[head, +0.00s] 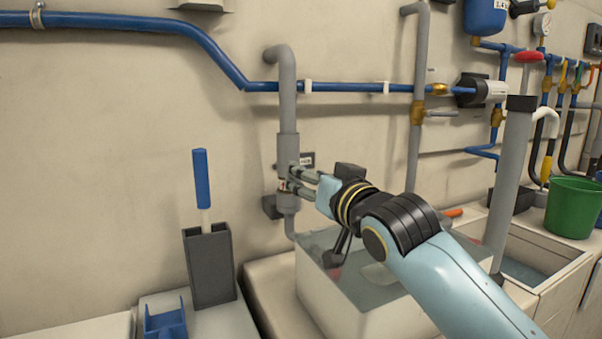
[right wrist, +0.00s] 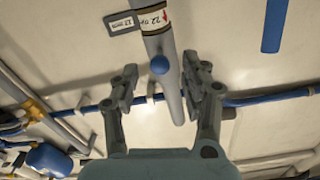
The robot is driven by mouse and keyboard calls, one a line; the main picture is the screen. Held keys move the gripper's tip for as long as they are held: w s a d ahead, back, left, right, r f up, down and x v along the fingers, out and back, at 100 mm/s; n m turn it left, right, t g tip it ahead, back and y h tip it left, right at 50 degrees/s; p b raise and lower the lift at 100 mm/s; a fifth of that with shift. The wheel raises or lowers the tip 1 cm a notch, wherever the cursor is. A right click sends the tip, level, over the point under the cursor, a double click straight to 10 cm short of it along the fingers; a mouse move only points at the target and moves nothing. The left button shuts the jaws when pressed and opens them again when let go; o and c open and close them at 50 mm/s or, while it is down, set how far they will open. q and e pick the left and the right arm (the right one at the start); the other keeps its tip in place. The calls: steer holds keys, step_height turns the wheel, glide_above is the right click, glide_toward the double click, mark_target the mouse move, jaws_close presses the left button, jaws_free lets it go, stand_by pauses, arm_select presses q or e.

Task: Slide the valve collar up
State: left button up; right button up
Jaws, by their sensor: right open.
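A grey vertical pipe on the wall carries a thicker grey collar (head: 288,150), with a white and red label low on it. In the right wrist view the collar (right wrist: 155,42) shows its label with a red arrow, and a blue round knob (right wrist: 160,65) sits on the pipe line. My right gripper (head: 302,181) is at the collar's lower part. In the right wrist view its fingers (right wrist: 161,85) stand apart, with the pipe and knob between them in the picture. I cannot tell if either finger touches. My left gripper is not in view.
A blue pipe (head: 345,87) crosses the wall above my gripper. A white basin (head: 318,290) stands below it. A dark holder (head: 210,265) with a blue-handled tool (head: 201,180) stands at left. A green bucket (head: 574,207) is at right. The wall left of the collar is mostly clear.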

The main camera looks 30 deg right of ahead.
mark_target(293, 156)
steer(key=w, duration=0.3)
steer(key=shift+w+d, duration=0.1)
steer(key=shift+w, duration=0.15)
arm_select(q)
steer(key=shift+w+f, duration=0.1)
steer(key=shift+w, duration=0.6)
arm_select(e)
jaws_close()
